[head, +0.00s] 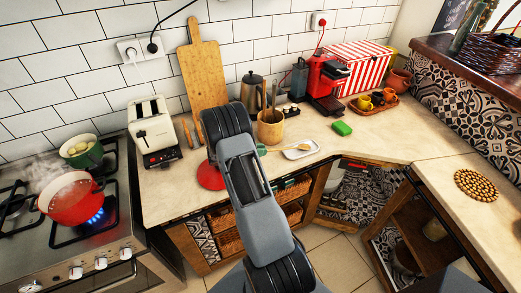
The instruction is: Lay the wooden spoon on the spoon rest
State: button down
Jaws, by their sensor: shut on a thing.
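The wooden spoon (285,148) shows to the right of my arm. Its bowl end points right, over the white spoon rest (296,154), and its handle runs left toward my arm. I cannot tell whether the spoon touches the rest or is held just above it. The spoon rest is a small pale dish on the counter near its front edge. My arm rises from the bottom of the head view and covers the area at the left end of the handle. My gripper is hidden behind the arm, so its jaws do not show.
A wooden utensil crock (270,131) stands just behind the spoon. A green sponge (341,128) lies right of the rest. A red coffee machine (326,80) and tray (373,106) stand farther back. A red pot (71,198) steams over a lit burner at left.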

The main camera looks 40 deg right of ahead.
jog(key=c, duration=1)
grip_release()
jog(key=shift+c, duration=0.2)
jog(key=b+v, duration=0.2)
jog(key=v, duration=1.1)
jog(key=shift+w+a+b, duration=0.15)
jog(key=shift+a+b, duration=0.2)
jog(key=shift+b, duration=0.05)
